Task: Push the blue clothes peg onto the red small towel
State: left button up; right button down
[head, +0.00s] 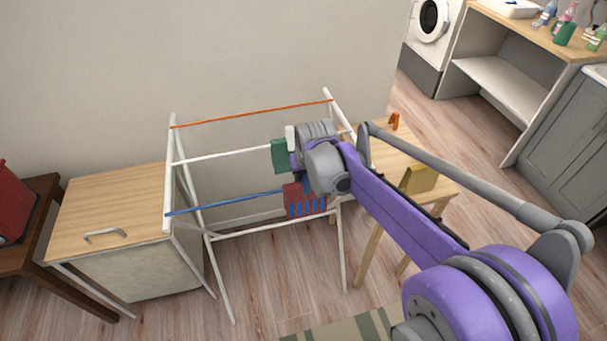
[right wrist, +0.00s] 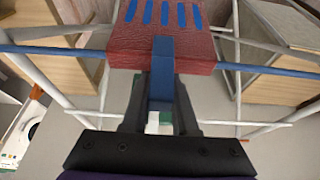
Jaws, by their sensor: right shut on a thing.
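The red small towel (head: 293,197), with blue stripes along its lower part, hangs over the blue front rod of the white drying rack. It fills the upper middle of the right wrist view (right wrist: 120,47). My right gripper (right wrist: 162,88) is shut on the blue clothes peg (right wrist: 162,62). The peg points at the towel, and its far end overlaps the towel's edge in that view; I cannot tell how deeply it sits over the cloth. In the head view my right wrist hides most of the gripper and part of the towel. My left gripper is not in view.
The drying rack (head: 207,157) also carries a green cloth (head: 280,157) on a rod behind. A wooden table (head: 385,158) at right bears an orange object (head: 395,121) and a yellow cloth (head: 419,179). A wood-topped cabinet (head: 115,195) stands at left.

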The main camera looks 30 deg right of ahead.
jog(key=c, duration=0.6)
grip_release()
jog(key=shift+f, duration=0.25)
jog(key=shift+s, duration=0.1)
jog(key=shift+r, duration=0.3)
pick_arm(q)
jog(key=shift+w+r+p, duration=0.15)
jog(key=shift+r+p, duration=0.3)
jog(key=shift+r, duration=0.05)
pick_arm(e)
jog(key=v, duration=1)
jog(key=shift+r, duration=0.25)
jog(key=shift+s, duration=0.15)
pick_arm(q)
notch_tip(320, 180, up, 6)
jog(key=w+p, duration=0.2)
jog(key=p, duration=0.2)
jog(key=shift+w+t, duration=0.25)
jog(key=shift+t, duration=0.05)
pick_arm(e)
notch_tip(320, 180, up, 7)
